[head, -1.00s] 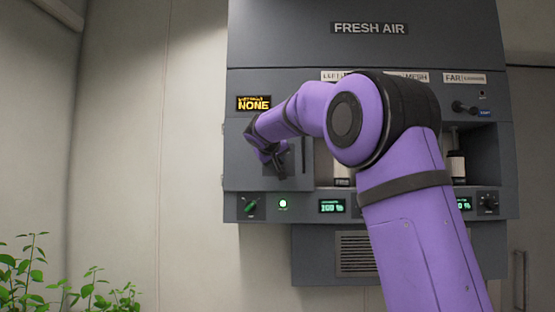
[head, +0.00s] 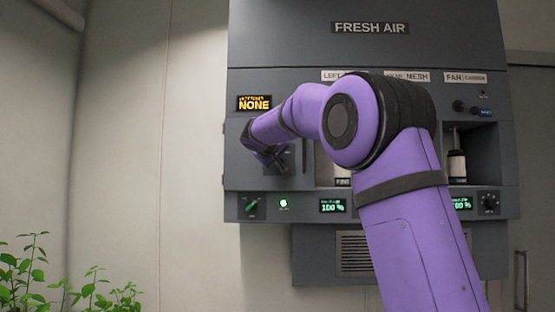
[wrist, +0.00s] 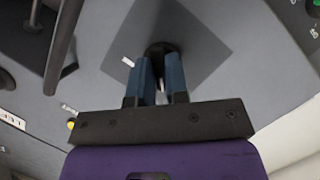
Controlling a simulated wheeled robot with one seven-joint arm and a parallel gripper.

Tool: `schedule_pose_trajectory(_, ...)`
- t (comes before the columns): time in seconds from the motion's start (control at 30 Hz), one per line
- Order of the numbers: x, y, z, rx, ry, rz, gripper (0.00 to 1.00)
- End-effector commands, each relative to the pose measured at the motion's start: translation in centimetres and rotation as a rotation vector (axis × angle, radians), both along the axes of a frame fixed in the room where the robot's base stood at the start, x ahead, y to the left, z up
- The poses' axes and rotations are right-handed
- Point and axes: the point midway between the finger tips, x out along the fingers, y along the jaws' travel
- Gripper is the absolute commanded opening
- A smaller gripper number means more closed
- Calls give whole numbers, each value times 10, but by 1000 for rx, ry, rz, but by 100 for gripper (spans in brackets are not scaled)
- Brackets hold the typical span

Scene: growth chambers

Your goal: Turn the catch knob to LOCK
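The catch knob (wrist: 161,48) is a small dark round knob on a dark square plate (wrist: 205,45) in the wrist view. My gripper (wrist: 160,62) points straight at it, with its two blue fingers close together on either side of the knob's near part. They look shut on it, and they hide much of its shape. In the head view my gripper (head: 276,158) is at the dark plate (head: 298,160) on the left of the grey fresh air cabinet (head: 290,60). My purple arm crosses in front, and the knob's pointer and any LOCK mark cannot be made out.
A yellow-lettered NONE display (head: 254,103) is above the plate. Below are a green knob (head: 251,206), a lit green light (head: 283,204) and a 100 % display (head: 332,206). A dark bar (wrist: 62,45) stands out left of my fingers. Green plants (head: 28,268) are at lower left.

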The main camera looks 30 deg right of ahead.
Motion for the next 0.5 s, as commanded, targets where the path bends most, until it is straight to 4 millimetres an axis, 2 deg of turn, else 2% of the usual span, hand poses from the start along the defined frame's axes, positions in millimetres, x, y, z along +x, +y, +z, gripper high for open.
schedule_pose_trajectory(0.03, 0, 0, 0, 0, 0, 0, 27)
schedule_pose_trajectory(0.1, 0, 0, 0, 0, 0, 0, 39)
schedule_pose_trajectory(0.37, 0, 1, 0, 1, 0, 0, 39)
schedule_pose_trajectory(0.5, -5, 8, 2, 1, 0, 3, 39)
